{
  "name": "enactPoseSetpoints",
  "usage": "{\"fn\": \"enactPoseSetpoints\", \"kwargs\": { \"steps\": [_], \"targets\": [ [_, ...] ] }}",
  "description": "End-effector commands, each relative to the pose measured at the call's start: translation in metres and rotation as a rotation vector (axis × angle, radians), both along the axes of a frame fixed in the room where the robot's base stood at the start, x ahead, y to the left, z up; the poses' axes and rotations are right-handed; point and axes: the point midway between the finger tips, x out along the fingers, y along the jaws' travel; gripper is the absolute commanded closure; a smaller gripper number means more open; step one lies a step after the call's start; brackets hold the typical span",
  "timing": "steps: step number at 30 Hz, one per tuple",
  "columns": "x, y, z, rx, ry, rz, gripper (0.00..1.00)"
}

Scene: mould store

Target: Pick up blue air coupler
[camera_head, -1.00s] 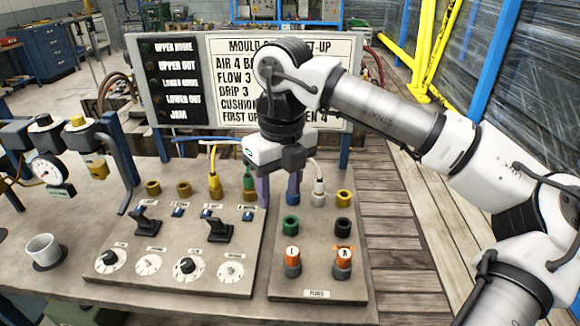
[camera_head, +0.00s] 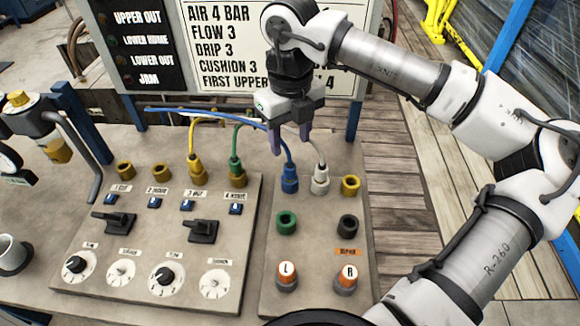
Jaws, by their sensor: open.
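The blue air coupler (camera_head: 290,178) stands upright in the top row of the right-hand panel, with a blue hose rising from it and curving off to the left. My gripper (camera_head: 291,143) is open above it, pointing down. One finger is to the left of the blue hose and the other to its right. The fingertips look higher than the coupler body, and nothing is held. I cannot tell whether the fingers touch the hose.
A white coupler (camera_head: 320,180) with its hose is close on the right. Green (camera_head: 235,170) and yellow (camera_head: 196,170) couplers stand to the left. Green (camera_head: 287,222) and black (camera_head: 347,224) sockets and orange-topped knobs sit in front. The sign board (camera_head: 228,45) stands behind.

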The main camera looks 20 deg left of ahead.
Motion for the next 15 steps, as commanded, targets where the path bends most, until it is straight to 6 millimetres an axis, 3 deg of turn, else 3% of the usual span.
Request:
{"fn": "enactPoseSetpoints", "kwargs": {
  "steps": [4,15],
  "targets": [
    [-0.001,0.0,-0.023,0.001,0.003,0.0,0.51],
    [-0.004,0.0,-0.057,0.002,0.004,0.001,0.51]
  ]
}}
